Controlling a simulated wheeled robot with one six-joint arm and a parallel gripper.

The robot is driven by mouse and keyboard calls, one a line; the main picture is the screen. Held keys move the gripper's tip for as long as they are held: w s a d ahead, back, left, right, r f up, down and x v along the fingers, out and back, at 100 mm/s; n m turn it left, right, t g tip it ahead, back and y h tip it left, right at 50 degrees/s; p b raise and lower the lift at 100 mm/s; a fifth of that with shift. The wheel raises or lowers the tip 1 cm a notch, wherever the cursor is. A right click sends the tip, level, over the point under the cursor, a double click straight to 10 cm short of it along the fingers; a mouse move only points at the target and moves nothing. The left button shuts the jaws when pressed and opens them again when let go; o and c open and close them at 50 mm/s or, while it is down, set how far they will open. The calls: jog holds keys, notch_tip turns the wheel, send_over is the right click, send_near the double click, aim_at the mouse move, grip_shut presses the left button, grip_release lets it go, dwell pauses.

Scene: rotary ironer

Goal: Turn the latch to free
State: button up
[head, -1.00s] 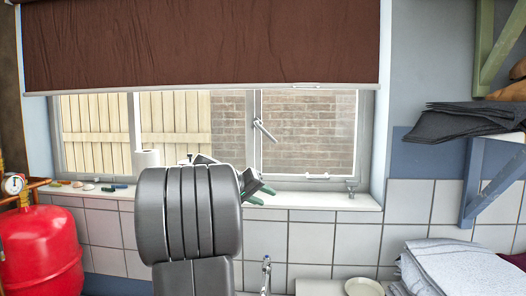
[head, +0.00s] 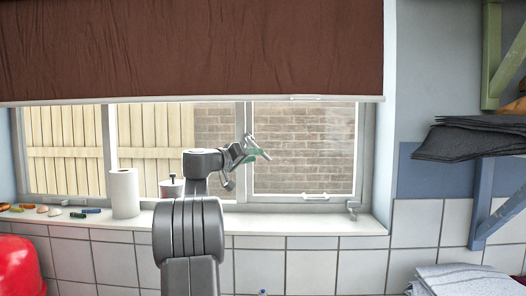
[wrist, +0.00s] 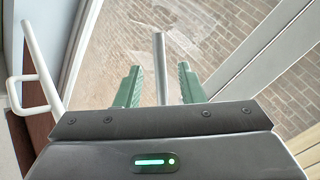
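The latch is a grey metal lever handle on the upright bar between the window panes. In the head view the latch (head: 254,142) slants down to the right, partly hidden by my gripper (head: 248,155). In the wrist view the latch handle (wrist: 160,65) is a round metal bar pointing between the two green fingers of my gripper (wrist: 157,82). The fingers are open, one on each side of the bar, with a visible gap on both sides. The window (head: 305,135) looks shut.
A red-brown blind (head: 190,50) hangs above the window. On the sill (head: 290,222) stand a white paper roll (head: 124,193), a small grey pot and several small objects. Dark folded cloths (head: 460,140) lie on a shelf at right. A red tank (head: 18,268) is at lower left.

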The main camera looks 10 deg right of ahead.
jog(key=p+x, duration=0.1)
jog(key=x, duration=0.4)
grip_shut()
